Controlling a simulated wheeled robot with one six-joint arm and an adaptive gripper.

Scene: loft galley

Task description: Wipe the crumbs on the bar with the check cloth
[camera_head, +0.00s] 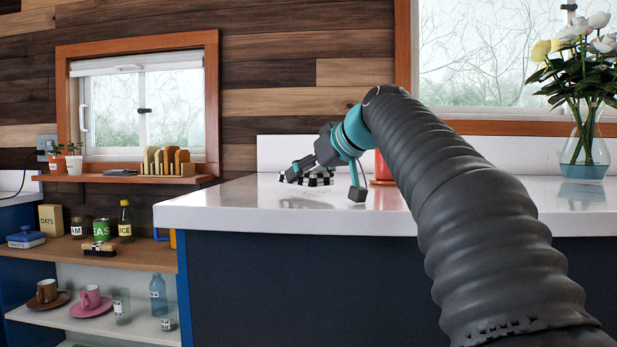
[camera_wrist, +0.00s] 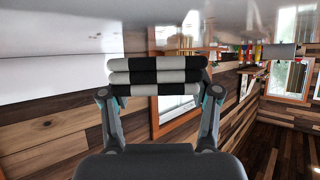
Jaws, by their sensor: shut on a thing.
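The black-and-white check cloth (camera_head: 320,179) is in my gripper (camera_head: 323,183), low over the left part of the white bar (camera_head: 235,209). In the wrist view the folded cloth (camera_wrist: 157,76) spans the space between the two fingers of my gripper (camera_wrist: 159,94), which is shut on it. The bar's glossy top is close beyond the cloth there; I cannot tell whether they touch. Faint small specks that look like crumbs (camera_head: 300,203) lie on the bar just in front of the cloth. Their extent is hard to make out among the reflections.
An orange-red object (camera_head: 383,167) stands on the bar behind my arm, partly hidden. A glass vase (camera_head: 585,155) with flowers stands at the right. Open shelves (camera_head: 145,258) with jars and cups are left of the bar. The bar's left end is clear.

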